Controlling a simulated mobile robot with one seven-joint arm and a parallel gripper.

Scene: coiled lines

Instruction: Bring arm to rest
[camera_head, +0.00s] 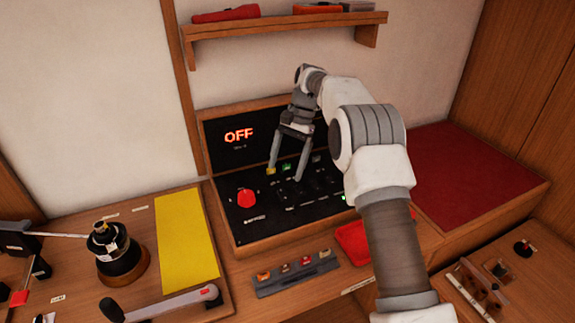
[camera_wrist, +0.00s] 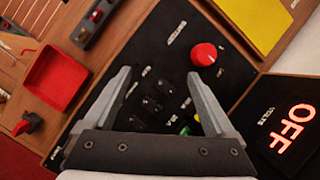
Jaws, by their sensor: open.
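My gripper (camera_head: 286,178) is open and empty, with its two fingers spread above the black control panel (camera_head: 262,213). In the wrist view the gripper (camera_wrist: 160,85) hangs over a group of black switches on the panel, and nothing is between the fingers. My arm reaches up from the lower right in the head view and bends down to the panel. Whether the fingertips touch the panel is hard to tell. A red knob (camera_head: 246,198) is left of the fingers; it also shows in the wrist view (camera_wrist: 204,54). The display (camera_head: 238,135) reads OFF in red.
A grey strip with small coloured parts (camera_head: 297,273) lies in front. A yellow sheet (camera_head: 187,240) and a black knobbed device (camera_head: 112,250) are at left. A wooden shelf (camera_head: 285,24) hangs above.

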